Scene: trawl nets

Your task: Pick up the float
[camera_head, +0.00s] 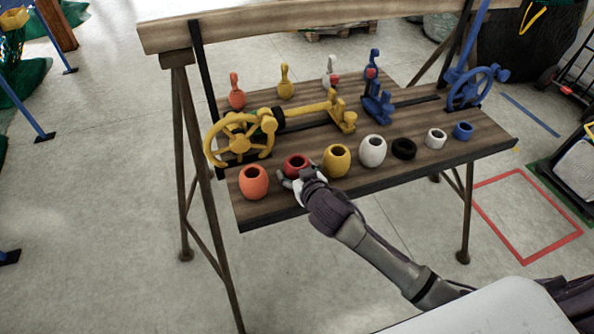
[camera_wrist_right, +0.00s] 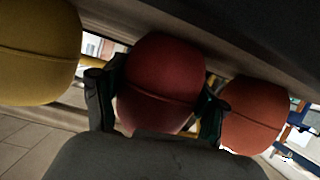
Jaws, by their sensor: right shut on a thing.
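Barrel-shaped floats with holes in their tops stand in a row along the front of a wooden bench. The dark red float (camera_head: 296,164) is second from the left, between an orange float (camera_head: 253,182) and a yellow float (camera_head: 337,161). My right gripper (camera_head: 290,178) reaches it from the front and is shut on it. In the right wrist view, the red float (camera_wrist_right: 160,82) sits between the two fingers, with the yellow float (camera_wrist_right: 38,50) on the left and the orange float (camera_wrist_right: 254,115) on the right. Whether it touches the bench is unclear. My left gripper is not in view.
A white float (camera_head: 373,150), a black ring (camera_head: 403,148) and smaller white and blue pieces continue the row rightward. Behind stand a yellow handwheel (camera_head: 240,138), a blue handwheel (camera_head: 477,87) and several pin-shaped pieces. The neighbouring floats leave little side room. The floor in front is clear.

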